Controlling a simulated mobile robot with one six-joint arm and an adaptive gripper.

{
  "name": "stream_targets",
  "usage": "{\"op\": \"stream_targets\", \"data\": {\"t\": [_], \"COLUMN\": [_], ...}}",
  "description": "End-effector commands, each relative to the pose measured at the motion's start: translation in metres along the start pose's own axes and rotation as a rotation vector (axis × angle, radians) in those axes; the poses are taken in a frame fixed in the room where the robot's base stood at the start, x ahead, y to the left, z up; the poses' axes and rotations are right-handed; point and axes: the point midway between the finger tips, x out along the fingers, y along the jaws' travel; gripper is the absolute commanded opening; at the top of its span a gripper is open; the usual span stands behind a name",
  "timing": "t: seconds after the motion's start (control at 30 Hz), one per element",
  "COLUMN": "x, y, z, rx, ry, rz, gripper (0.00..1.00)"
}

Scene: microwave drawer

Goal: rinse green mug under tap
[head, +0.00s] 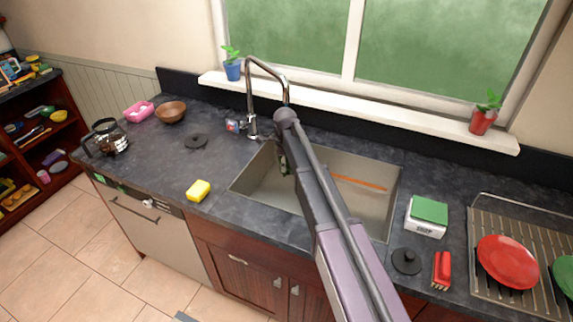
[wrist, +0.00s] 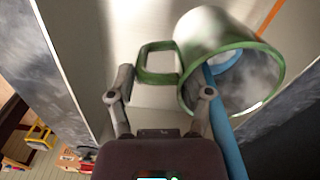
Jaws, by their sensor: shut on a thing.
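The green mug (wrist: 232,35) is large in the wrist view, with its mouth tilted towards the camera and its handle (wrist: 158,62) at the left. My gripper (wrist: 165,92) is shut on the mug, with its fingertips at the handle side. A blue column (wrist: 224,125) reaches into the mug's mouth; it may be water or a rod. In the head view my gripper (head: 285,160) is over the left part of the sink (head: 245,182), just below the tap (head: 249,105). My arm hides most of the mug there. I cannot see water at the spout in the head view.
An orange stick (head: 360,183) lies in the sink. A yellow sponge (head: 198,190) and black disc (head: 196,141) sit left of it. A green-topped box (head: 427,215), red brush (head: 441,268) and drying rack (head: 490,225) are right. A window sill (head: 350,107) with pots runs behind.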

Motion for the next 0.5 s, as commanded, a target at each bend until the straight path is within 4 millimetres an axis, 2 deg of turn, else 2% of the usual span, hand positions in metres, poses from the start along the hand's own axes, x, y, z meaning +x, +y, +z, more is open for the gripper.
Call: {"op": "stream_targets", "data": {"t": [0.5], "x": [-0.0001], "y": [0.0009], "z": [-0.0031], "rx": [0.0], "ry": [0.0], "rz": [0.0], "gripper": [0.05]}}
